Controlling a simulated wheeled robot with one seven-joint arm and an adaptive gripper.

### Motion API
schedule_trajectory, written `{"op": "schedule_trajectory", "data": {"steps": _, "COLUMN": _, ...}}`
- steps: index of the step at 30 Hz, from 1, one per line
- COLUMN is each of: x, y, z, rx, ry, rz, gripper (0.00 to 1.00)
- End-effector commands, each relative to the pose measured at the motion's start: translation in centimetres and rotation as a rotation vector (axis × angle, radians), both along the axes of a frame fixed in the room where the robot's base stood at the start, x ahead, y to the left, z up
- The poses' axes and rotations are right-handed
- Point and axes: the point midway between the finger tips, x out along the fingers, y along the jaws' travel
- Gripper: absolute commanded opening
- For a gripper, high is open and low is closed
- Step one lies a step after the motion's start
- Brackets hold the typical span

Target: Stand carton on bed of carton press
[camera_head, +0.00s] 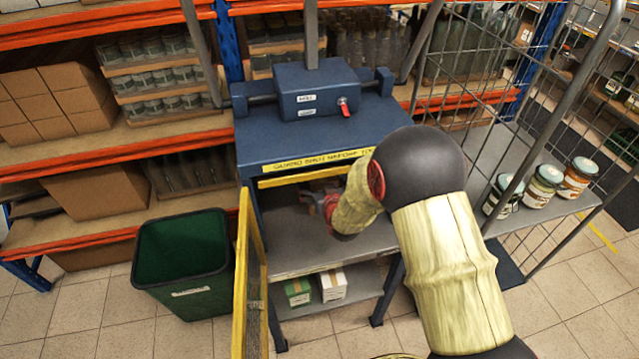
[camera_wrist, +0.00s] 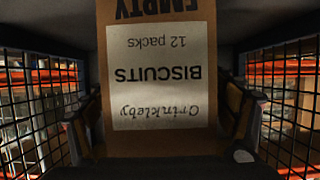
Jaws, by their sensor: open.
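The carton (camera_wrist: 160,143) is brown with a white label reading "Crinkleby BISCUITS 12 packs", upside down in the wrist view. My gripper (camera_wrist: 163,118) is open, with one finger at each side of the carton. The carton press (camera_head: 300,140) is blue, and its yellow-framed guard door (camera_head: 246,270) stands open. In the head view my gripper (camera_head: 326,204) reaches inside the press above the grey bed (camera_head: 290,240). My arm and the press top hide most of the carton there. I cannot tell whether its base touches the bed.
A green bin (camera_head: 183,262) stands left of the press. Small boxes (camera_head: 298,291) sit on the press's lower shelf. A wire cage trolley (camera_head: 490,60) with several jars (camera_head: 541,186) is at the right. Orange shelving stands behind. Mesh sides flank my gripper in the wrist view.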

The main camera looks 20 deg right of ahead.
Motion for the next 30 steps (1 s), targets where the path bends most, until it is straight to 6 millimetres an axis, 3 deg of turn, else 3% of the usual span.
{"op": "schedule_trajectory", "data": {"steps": 5, "x": -0.9, "y": 0.0, "z": 0.8, "rx": 0.000, "ry": 0.000, "rz": 0.000, "gripper": 0.85}}
{"op": "schedule_trajectory", "data": {"steps": 15, "x": -7.2, "y": 0.0, "z": 3.5, "rx": 0.000, "ry": -0.001, "rz": 0.000, "gripper": 0.85}}
{"op": "schedule_trajectory", "data": {"steps": 21, "x": -9.9, "y": 0.0, "z": 4.6, "rx": 0.000, "ry": -0.001, "rz": 0.000, "gripper": 0.85}}
{"op": "schedule_trajectory", "data": {"steps": 30, "x": -11.1, "y": 0.0, "z": 4.8, "rx": 0.000, "ry": 0.000, "rz": 0.000, "gripper": 0.85}}
